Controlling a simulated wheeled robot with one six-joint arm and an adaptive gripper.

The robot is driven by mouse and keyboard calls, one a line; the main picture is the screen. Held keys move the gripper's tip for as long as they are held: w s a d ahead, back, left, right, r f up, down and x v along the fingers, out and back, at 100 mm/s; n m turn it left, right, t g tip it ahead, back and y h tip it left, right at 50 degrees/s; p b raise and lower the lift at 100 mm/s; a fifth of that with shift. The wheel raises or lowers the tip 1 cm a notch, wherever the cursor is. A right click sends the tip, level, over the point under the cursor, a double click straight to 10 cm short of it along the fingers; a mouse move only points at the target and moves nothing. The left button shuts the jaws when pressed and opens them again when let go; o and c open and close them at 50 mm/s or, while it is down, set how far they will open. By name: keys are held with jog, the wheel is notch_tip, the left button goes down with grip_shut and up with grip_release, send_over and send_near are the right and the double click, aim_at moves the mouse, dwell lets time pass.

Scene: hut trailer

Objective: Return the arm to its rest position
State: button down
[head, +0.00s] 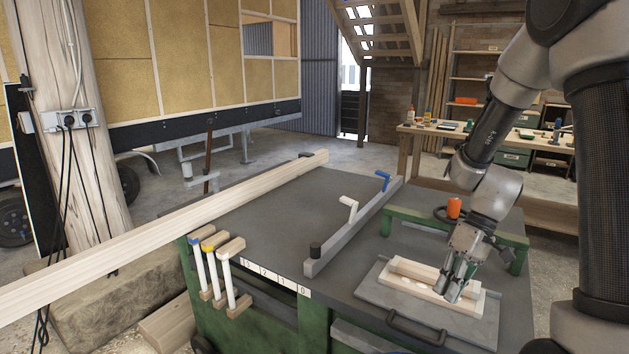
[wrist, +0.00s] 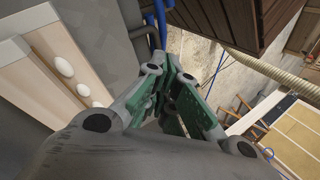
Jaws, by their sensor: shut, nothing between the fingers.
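My arm reaches down from the upper right in the head view. My gripper (head: 450,292) points downward at the right side of the grey workbench (head: 285,225), close above or at a pale wooden piece (head: 472,303) on a grey plate (head: 375,290). I cannot tell whether the fingertips touch the wood. In the wrist view the green-padded fingers of my gripper (wrist: 170,85) are together with nothing between them. The wooden piece shows at the left there, with several white oval spots (wrist: 64,67) on it.
A long pale beam (head: 170,230) crosses the bench's left side. A grey fence (head: 350,230) with white and blue handles stands mid-bench. A green frame (head: 405,218) and an orange object (head: 454,208) are near my wrist. Clamps (head: 226,275) hang at the front left.

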jog(key=s+d+r+m+t+h, duration=0.2)
jog(key=s+r, duration=0.4)
jog(key=r, duration=0.4)
jog(key=s+d+r+m+t+h, duration=0.3)
jog(key=s+d+r+t, duration=0.1)
jog(key=r, duration=0.5)
jog(key=shift+s+d+r+t, duration=0.4)
jog(key=shift+s+t, duration=0.3)
jog(key=shift+s, duration=0.4)
